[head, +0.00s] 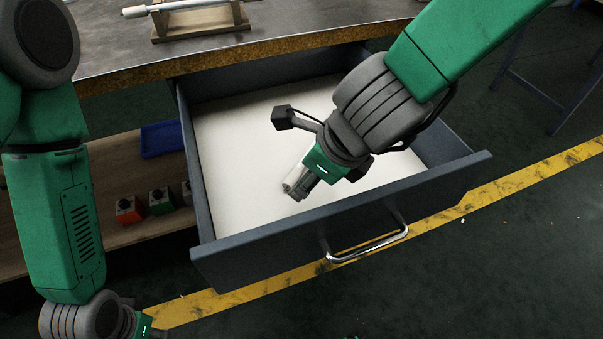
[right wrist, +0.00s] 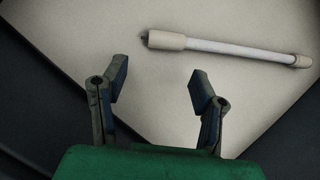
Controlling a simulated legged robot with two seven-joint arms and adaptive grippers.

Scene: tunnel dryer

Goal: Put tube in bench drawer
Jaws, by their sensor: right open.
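The tube (right wrist: 225,47), white with cream end caps, lies on the pale drawer floor in the right wrist view. It is beyond my right gripper's fingertips and apart from them. The bench drawer (head: 335,220) is pulled open, with blue-grey walls and a metal handle. My right gripper (head: 321,143) is over the drawer, open and empty; its spread fingers also show in the right wrist view (right wrist: 159,82). My left arm is at the left; its fingers are out of frame.
The bench top (head: 310,22) is behind the drawer and carries a wooden stand (head: 205,30) with a pale rod (head: 190,6). A lower shelf (head: 105,222) at left holds small boxes (head: 160,200) and a blue tray (head: 162,138). The floor at right is mostly clear.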

